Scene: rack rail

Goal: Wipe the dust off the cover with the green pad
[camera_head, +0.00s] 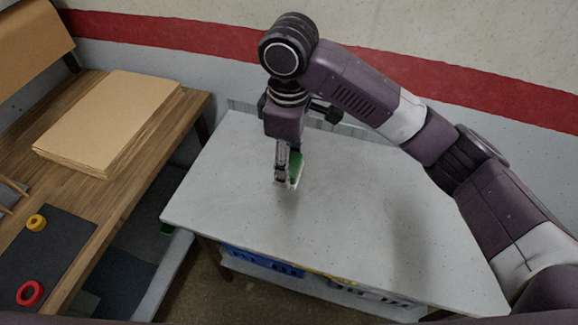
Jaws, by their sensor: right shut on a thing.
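My right gripper (283,180) points down over the grey-topped table, left of the table's middle. It is shut on the green pad (296,166), which shows as a small green piece with a pale lower edge beside the fingers. The pad is low at the table top; I cannot tell whether it touches the surface. The gripper hides part of the pad. The cover is not clearly told apart from the broad grey top (345,215), which shows small dark specks. My left gripper is not in view.
A wooden bench (115,185) at the left holds a stack of brown cardboard (110,125), a dark mat with a yellow ring (36,222) and a red ring (30,293). A blue crate (262,262) sits below the table. The top's right side is clear beneath my arm.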

